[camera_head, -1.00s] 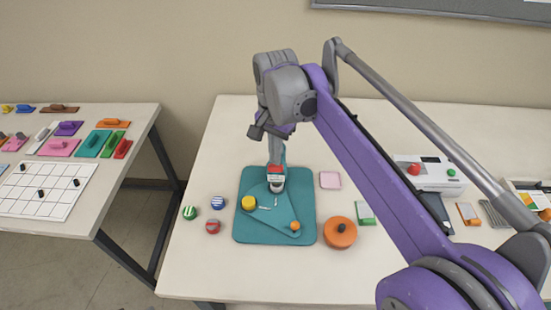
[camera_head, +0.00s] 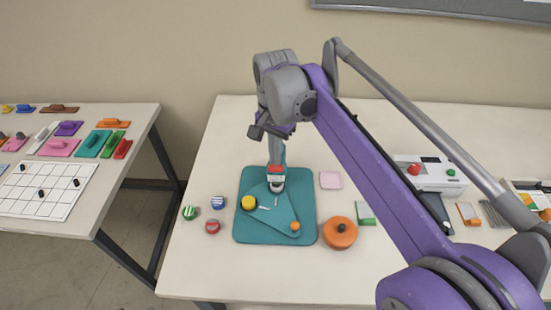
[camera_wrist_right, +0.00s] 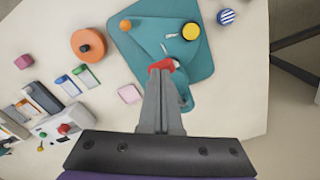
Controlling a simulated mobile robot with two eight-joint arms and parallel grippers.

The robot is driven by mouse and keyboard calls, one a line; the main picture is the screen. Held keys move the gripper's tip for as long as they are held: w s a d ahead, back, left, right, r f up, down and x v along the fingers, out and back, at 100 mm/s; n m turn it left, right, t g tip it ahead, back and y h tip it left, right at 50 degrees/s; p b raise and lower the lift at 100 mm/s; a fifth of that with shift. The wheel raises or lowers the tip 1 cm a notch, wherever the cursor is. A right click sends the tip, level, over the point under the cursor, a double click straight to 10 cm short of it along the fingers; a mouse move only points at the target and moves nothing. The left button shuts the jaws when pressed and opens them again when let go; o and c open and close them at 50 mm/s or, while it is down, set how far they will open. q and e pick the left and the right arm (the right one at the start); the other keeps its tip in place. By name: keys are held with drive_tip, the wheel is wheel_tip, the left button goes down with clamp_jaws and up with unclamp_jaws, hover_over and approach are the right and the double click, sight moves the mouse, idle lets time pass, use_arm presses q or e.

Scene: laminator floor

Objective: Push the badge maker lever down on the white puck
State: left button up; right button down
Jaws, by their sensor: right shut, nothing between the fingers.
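The badge maker is a teal machine on a teal base (camera_head: 250,233), with a triangular plate (camera_head: 280,217) on top. A yellow puck (camera_head: 248,203) sits at the plate's left corner and also shows in the right wrist view (camera_wrist_right: 190,32). An orange knob (camera_head: 295,226) is at its front right corner. My right gripper (camera_head: 275,166) is shut and empty, pointing down at the red lever grip (camera_head: 275,170). In the right wrist view the fingertips (camera_wrist_right: 162,72) meet at the red grip (camera_wrist_right: 163,65). A whitish round part (camera_head: 277,187) shows just below, mostly hidden; I cannot tell whether it is the white puck.
A white device (camera_head: 430,173) stands farther right. A second table (camera_head: 100,210) is at left.

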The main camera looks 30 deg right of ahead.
sight(275, 167)
drive_tip(key=shift+f, duration=0.1)
drive_tip(key=shift+s+f+b, duration=0.1)
drive_tip(key=shift+f+b, duration=0.45)
drive_tip(key=shift+f, duration=0.45)
use_arm(q)
wheel_tip(275, 167, down, 6)
drive_tip(key=s+b, duration=0.1)
drive_tip(key=b, duration=0.2)
drive_tip(key=shift+s+b, duration=0.3)
drive_tip(key=shift+s, duration=0.1)
use_arm(e)
wheel_tip(275, 167, down, 7)
drive_tip(key=shift+r+p, duration=2)
drive_tip(key=shift+r, duration=1)
drive_tip(key=shift+r+p, duration=1.3)
drive_tip(key=shift+r, duration=1.2)
use_arm(q)
drive_tip(key=w+r, duration=0.3)
drive_tip(key=r, duration=0.5)
drive_tip(key=shift+r, duration=0.35)
